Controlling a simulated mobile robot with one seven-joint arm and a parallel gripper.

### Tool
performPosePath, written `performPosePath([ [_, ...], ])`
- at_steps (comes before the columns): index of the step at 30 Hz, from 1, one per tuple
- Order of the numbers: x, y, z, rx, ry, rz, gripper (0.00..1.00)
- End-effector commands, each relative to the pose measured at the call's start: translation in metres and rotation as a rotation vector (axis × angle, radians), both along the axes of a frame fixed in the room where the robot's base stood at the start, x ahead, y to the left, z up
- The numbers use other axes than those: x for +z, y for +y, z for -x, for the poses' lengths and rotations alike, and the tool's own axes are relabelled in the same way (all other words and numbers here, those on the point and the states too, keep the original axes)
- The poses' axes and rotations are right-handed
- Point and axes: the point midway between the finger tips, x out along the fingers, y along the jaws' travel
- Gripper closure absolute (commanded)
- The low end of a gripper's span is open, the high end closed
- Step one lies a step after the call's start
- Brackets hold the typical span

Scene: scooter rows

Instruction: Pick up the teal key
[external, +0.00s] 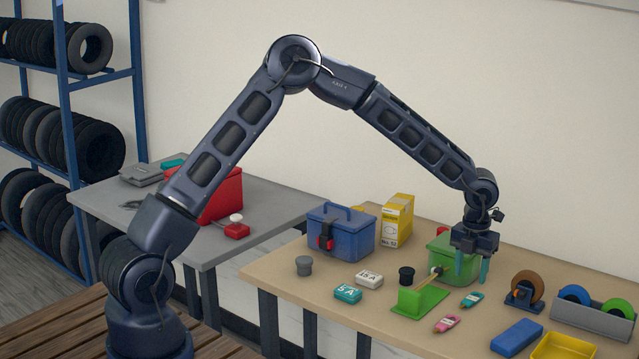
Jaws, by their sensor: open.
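The teal key (472,299), a small key-like piece with a pale label, lies flat on the tan table, right of a green block. My gripper (470,279) points down with its two teal fingers apart. It is open and empty, above and slightly behind the teal key in the picture. The fingers show in front of a green box. The exact height of the fingertips over the table cannot be told. A similar pink key (447,323) lies nearer the front, left of the teal one.
The green block with a rod (420,301) stands close left of the keys. The green box (439,248) is behind. A tape dispenser (525,289), blue block (516,337) and yellow tray (562,347) are to the right. Teal (347,293) and white (369,279) labelled boxes lie left.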

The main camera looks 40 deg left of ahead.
Motion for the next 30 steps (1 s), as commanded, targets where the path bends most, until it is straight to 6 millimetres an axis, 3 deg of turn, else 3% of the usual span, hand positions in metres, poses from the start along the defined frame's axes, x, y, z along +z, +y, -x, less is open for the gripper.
performPosePath([
  [3, -0.017, 0.000, 0.000, 0.001, 0.002, 0.000, 0.49],
  [11, -0.033, 0.000, -0.001, 0.002, 0.001, 0.000, 0.49],
  [19, -0.069, -0.002, -0.002, 0.001, 0.001, -0.001, 0.49],
  [28, -0.075, -0.001, -0.002, 0.002, 0.000, 0.000, 0.49],
  [30, -0.075, -0.001, -0.002, 0.002, 0.000, 0.000, 0.63],
])
